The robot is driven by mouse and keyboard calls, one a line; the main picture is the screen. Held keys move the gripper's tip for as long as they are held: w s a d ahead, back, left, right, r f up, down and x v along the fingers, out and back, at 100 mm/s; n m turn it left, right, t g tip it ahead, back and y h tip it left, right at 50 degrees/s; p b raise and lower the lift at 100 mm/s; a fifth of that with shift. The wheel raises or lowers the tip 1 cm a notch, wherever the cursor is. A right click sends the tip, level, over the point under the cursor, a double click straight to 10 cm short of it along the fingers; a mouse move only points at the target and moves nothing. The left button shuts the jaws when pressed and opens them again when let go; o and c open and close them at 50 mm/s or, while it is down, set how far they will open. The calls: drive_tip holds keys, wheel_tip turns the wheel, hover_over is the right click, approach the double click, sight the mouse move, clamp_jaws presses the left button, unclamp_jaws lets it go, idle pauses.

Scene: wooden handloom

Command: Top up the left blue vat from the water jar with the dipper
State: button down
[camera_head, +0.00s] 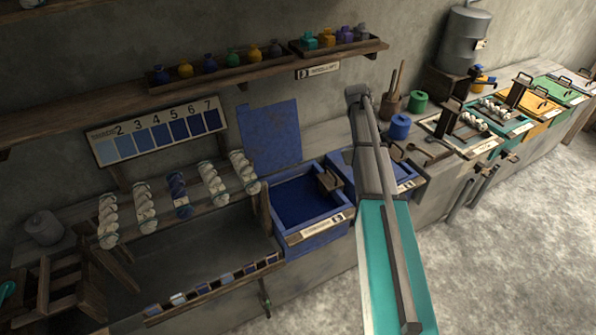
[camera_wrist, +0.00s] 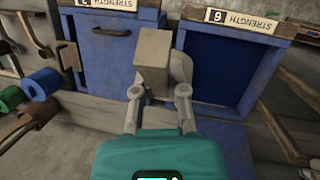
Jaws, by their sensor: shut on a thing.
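The left blue vat (camera_head: 300,238) stands open in the head view, with dark blue liquid inside. It is on the right in the wrist view (camera_wrist: 213,48). My gripper (camera_wrist: 158,95) is shut on a pale wooden block-like piece (camera_wrist: 153,62). I cannot tell whether this is part of the dipper; no bowl shows. The piece appears in front of the gap between the two blue vats. In the head view my arm hides the gripper. A grey metal jar (camera_head: 465,40) stands at the back right; I cannot tell whether it is the water jar.
A yarn rack (camera_head: 180,200) is on the left. Floor (camera_head: 510,250) is clear at right.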

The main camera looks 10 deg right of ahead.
drive_tip(key=a+f+m+t+b, duration=0.1)
drive_tip(key=a+f+b, duration=0.3)
drive_tip(key=a, duration=0.8)
drive_tip(key=a+f+m+t+b, duration=0.1)
drive_tip(key=a+f+m+b, duration=0.3)
drive_tip(key=a, duration=0.7)
drive_tip(key=shift+w+a+f+m+t+y, duration=0.3)
drive_tip(key=shift+w+a+f+y, duration=0.1)
drive_tip(key=shift+f, duration=0.5)
drive_tip(key=shift+f+b, duration=0.15)
drive_tip(key=shift+b, duration=0.3)
drive_tip(key=s+d+f+m+t+y+b, duration=0.1)
drive_tip(key=d+f+m+t+y+b, duration=0.1)
drive_tip(key=y+b, duration=0.5)
drive_tip(key=s+d+f+m+t+y+b, duration=0.2)
drive_tip(key=d+f+m+y+b, duration=0.2)
drive_tip(key=b, duration=1)
wheel_tip(320, 180, down, 5)
drive_tip(key=d+y, duration=0.2)
drive_tip(key=y, duration=0.1)
drive_tip(key=shift+s+r+m+t, duration=0.15)
drive_tip(key=shift+s+m+t, duration=0.1)
drive_tip(key=shift+m+t, duration=0.15)
drive_tip(key=shift+b, duration=0.35)
